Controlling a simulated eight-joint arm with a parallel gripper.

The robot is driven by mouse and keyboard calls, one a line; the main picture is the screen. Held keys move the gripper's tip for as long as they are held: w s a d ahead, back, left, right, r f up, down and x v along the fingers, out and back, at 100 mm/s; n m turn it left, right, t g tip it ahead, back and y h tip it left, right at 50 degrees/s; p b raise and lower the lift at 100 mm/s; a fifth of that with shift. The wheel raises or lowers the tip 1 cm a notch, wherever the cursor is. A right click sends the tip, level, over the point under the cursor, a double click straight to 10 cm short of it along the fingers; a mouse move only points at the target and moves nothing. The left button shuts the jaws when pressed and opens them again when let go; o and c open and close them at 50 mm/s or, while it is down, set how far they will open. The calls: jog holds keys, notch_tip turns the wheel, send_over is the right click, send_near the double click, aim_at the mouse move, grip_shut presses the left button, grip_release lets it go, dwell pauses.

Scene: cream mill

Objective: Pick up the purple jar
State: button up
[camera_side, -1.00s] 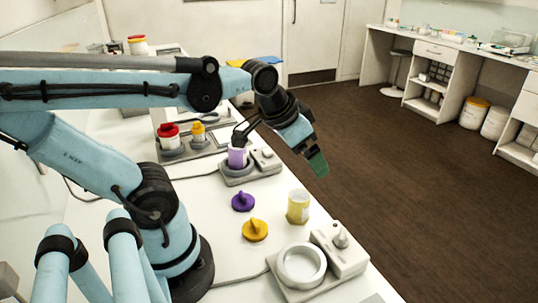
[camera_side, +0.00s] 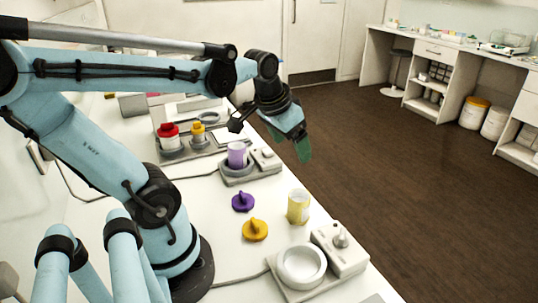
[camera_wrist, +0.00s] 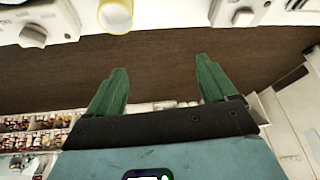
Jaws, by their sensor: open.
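The purple jar (camera_side: 237,155) stands upright, without a lid, in the round holder of a grey device (camera_side: 238,180) near the table's front edge. A purple lid (camera_side: 243,202) lies on the table nearer the camera. My gripper (camera_side: 303,148) is to the right of the jar and higher, past the table edge, over the floor. In the wrist view my gripper (camera_wrist: 163,85) shows its two green fingers wide apart with nothing between them. The purple jar is not visible in the wrist view.
A yellow jar (camera_side: 298,207) and a yellow lid (camera_side: 255,230) stand nearer the camera, by a second device (camera_side: 300,267). Red-lidded (camera_side: 168,136) and yellow-lidded (camera_side: 198,132) jars stand behind, left of the purple jar. A side bench (camera_side: 450,70) lies across the floor.

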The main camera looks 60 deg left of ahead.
jog(key=s+a+r+n+g, duration=0.1)
jog(key=s+a+n+g, duration=0.2)
jog(key=a, duration=0.9)
jog(key=n+g+h, duration=0.1)
jog(key=g, duration=0.1)
send_near(237, 151)
jog(key=a, duration=0.3)
jog(key=shift+w+d+f, duration=0.1)
jog(key=shift+f, duration=2.85)
jog(key=shift+w+d+f, duration=0.1)
jog(key=shift+f, duration=2.9)
jog(key=c, duration=1.2)
jog(key=shift+r, duration=0.15)
